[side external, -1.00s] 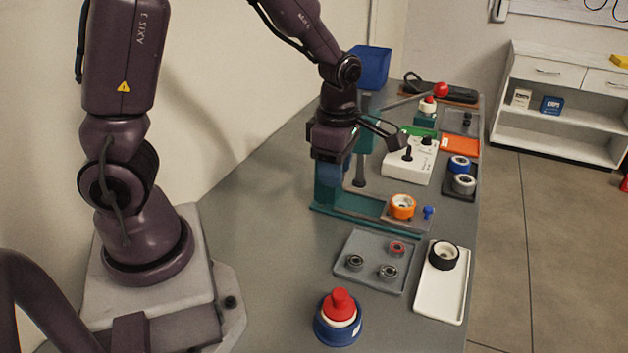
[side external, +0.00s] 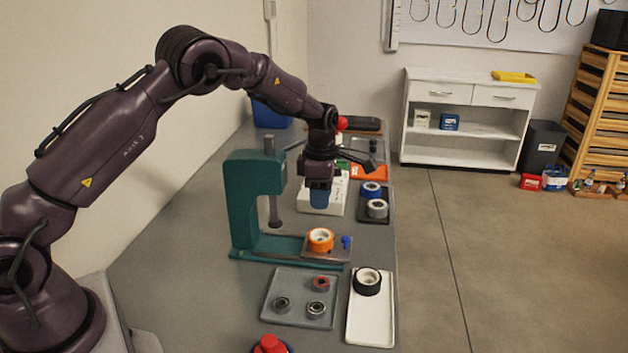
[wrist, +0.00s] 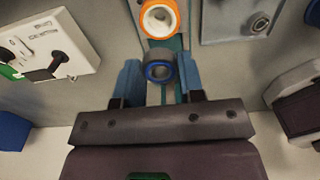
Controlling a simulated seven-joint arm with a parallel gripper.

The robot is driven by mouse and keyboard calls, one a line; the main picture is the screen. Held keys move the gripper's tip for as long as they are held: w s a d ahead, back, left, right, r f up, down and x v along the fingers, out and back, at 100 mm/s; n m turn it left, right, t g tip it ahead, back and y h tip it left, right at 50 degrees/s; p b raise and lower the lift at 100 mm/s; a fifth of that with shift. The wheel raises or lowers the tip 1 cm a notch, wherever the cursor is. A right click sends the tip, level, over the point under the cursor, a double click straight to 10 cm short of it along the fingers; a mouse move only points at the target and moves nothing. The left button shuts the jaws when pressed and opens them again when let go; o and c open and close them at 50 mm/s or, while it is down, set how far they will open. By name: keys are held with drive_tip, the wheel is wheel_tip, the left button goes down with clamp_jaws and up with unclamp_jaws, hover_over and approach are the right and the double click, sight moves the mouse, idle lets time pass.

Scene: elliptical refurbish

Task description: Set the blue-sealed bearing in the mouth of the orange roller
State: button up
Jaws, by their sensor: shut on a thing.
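In the wrist view, the blue-sealed bearing (wrist: 160,72), a dark ring with a blue face, sits between the two blue fingers of my gripper (wrist: 160,77), which is shut on it. The orange roller (side external: 320,240) stands upright on the plate of the green press, its pale mouth facing up. It also shows in the wrist view (wrist: 160,18), cut by the top edge, beyond the bearing and apart from it. In the side view my gripper (side external: 320,198) is above and behind the roller, in front of the white box; the bearing cannot be made out there.
The green press (side external: 242,200) rises left of the roller, with a blue peg (side external: 346,242) at its right. A grey tray (side external: 300,318) holds a red-sealed bearing and two dark ones. A white tray (side external: 372,325) carries a black roller. A dark tray (side external: 376,219) holds blue and grey rollers.

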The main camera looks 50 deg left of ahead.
sight(320, 236)
drive_tip(key=shift+f, duration=3.8)
drive_tip(key=shift+f, duration=0.5)
drive_tip(key=o, duration=0.6)
drive_tip(key=shift+o, duration=0.2)
drive_tip(key=shift+r, duration=5.5)
